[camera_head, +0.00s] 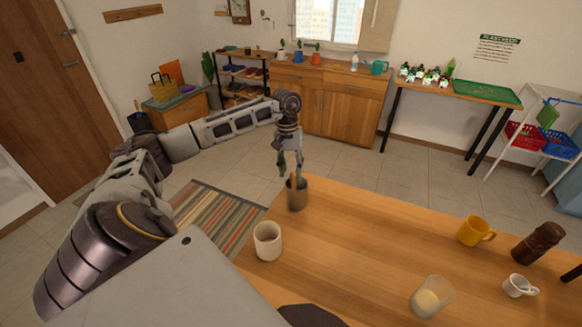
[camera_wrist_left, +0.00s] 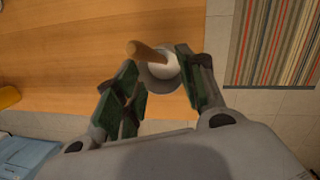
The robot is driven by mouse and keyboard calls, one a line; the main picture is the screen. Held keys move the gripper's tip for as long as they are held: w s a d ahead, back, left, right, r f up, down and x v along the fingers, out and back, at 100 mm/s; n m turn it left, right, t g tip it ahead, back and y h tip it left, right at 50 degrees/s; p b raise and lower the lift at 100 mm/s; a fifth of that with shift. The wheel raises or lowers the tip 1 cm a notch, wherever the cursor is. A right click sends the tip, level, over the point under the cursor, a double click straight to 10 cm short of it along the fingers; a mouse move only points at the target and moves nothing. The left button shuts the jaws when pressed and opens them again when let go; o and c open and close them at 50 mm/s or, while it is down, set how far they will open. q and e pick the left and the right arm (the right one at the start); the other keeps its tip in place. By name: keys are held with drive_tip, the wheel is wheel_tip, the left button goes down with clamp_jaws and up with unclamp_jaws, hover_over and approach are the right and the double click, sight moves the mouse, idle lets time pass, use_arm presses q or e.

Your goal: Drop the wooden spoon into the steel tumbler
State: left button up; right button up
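The steel tumbler (camera_head: 297,197) stands upright near the far left corner of the wooden table. The wooden spoon (camera_head: 291,184) stands in it with its handle leaning up out of the rim. In the left wrist view the spoon's handle (camera_wrist_left: 147,50) points up over a round grey rim (camera_wrist_left: 157,78). My left gripper (camera_head: 290,166) is above the tumbler, pointing down. Its fingers (camera_wrist_left: 160,85) are spread apart, and nothing is clamped between them. The lower end of the spoon is hidden inside the tumbler. My right gripper does not show.
A cream cup (camera_head: 267,241) stands nearer on the table's left side. The table's middle is clear.

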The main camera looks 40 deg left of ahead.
use_arm(q)
wheel_tip(320, 180, up, 12)
drive_tip(key=w+a, duration=0.1)
drive_tip(key=a, duration=0.1)
drive_tip(key=shift+f, duration=0.15)
idle(0.6)
idle(0.7)
